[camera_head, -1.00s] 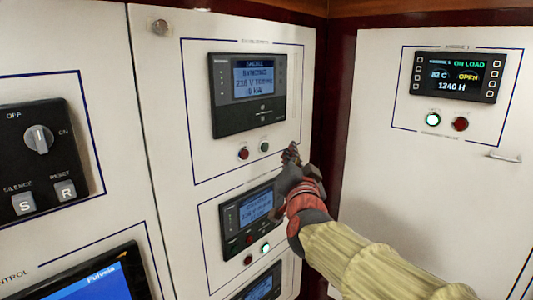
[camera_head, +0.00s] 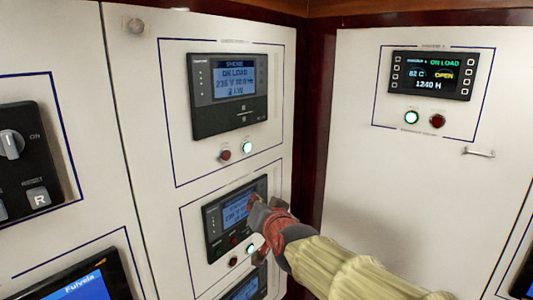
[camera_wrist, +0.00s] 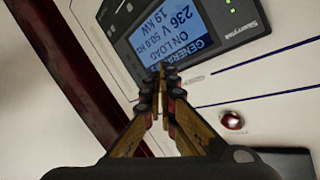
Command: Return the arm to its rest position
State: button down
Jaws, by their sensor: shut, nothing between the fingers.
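My gripper (camera_head: 256,208) is in front of the middle controller panel (camera_head: 212,226) on the left cabinet face in the head view, and my arm comes in from the lower right. In the wrist view my gripper (camera_wrist: 162,82) has its fingertips together with nothing between them. Its tips overlap the lower edge of a controller screen (camera_wrist: 175,35), seen upside down and reading "ON LOAD", 236 V and 19 kW. Whether the tips touch the panel cannot be told.
The upper controller (camera_head: 228,93) reads "ON LOAD"; below it are a dark red button (camera_head: 225,156) and a lit white-green button (camera_head: 247,148). The right panel holds an engine display (camera_head: 431,74) and a small handle (camera_head: 479,152).

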jog(key=s+d+f+g+h+b, duration=0.1)
jog(key=s+d+f+g+b, duration=0.2)
jog(key=s+d+f+b, duration=0.4)
jog(key=s+d+f+n+g+h+b, duration=0.1)
jog(key=s+d+f+b, duration=0.6)
jog(key=s+f, duration=0.8)
jog(key=s+d+f+n+g+h+b, duration=0.1)
jog(key=s+d+f+g+h+b, duration=0.2)
jog(key=s+d+f+b, duration=0.5)
jog(key=shift+s+d+f+g, duration=0.75)
jog(key=shift+s+f, duration=1.05)
jog(key=shift+f, duration=2.65)
jog(key=shift+a, duration=0.25)
